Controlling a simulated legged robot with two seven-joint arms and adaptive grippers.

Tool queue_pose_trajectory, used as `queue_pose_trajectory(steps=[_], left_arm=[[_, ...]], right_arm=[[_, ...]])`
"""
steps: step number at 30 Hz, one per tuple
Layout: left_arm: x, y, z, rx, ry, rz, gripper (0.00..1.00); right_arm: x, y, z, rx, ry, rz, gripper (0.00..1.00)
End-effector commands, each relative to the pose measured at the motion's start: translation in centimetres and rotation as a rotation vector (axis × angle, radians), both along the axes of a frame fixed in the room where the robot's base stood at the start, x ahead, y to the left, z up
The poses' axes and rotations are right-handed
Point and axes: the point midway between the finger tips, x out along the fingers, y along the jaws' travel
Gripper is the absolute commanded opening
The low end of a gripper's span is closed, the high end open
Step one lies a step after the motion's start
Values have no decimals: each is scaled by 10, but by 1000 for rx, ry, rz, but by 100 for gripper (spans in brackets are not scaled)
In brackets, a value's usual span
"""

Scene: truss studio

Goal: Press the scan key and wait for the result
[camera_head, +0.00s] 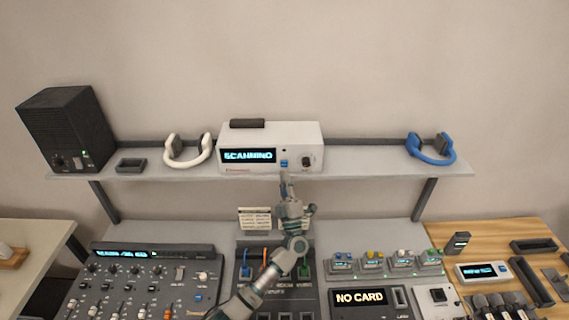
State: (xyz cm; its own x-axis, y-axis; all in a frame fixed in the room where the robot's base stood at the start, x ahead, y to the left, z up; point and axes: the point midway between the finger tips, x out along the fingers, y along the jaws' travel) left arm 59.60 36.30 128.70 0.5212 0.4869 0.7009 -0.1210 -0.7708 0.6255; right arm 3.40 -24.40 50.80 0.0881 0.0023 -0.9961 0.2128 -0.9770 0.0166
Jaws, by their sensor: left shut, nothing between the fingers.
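The scanner is a white box (292,134) on the grey shelf, and its display (249,156) reads "SCANNING" in light blue letters. A small blue key (284,163) sits on its front, right of the display, with a dark round knob (306,161) further right. My left gripper (285,179) is shut and empty, pointing up just below the blue key. I cannot tell whether its tip touches the scanner's front. My right gripper is not in view.
The shelf (370,164) also holds a black speaker (68,128), white headphones (187,152) and blue headphones (431,150). Below lie a mixer (140,277), a patch panel with cables and a "NO CARD" unit (360,299). A wooden surface (500,236) is at right.

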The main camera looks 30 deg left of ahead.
Motion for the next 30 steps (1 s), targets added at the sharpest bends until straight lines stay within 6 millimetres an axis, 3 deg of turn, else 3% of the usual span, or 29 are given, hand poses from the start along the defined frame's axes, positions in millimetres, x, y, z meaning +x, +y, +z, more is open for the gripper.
queue_pose_trajectory(steps=[11,30], left_arm=[[-28,-17,2,-1,0,1,0],[-30,-18,1,0,0,1,0]], right_arm=[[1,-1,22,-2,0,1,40],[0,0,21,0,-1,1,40]])
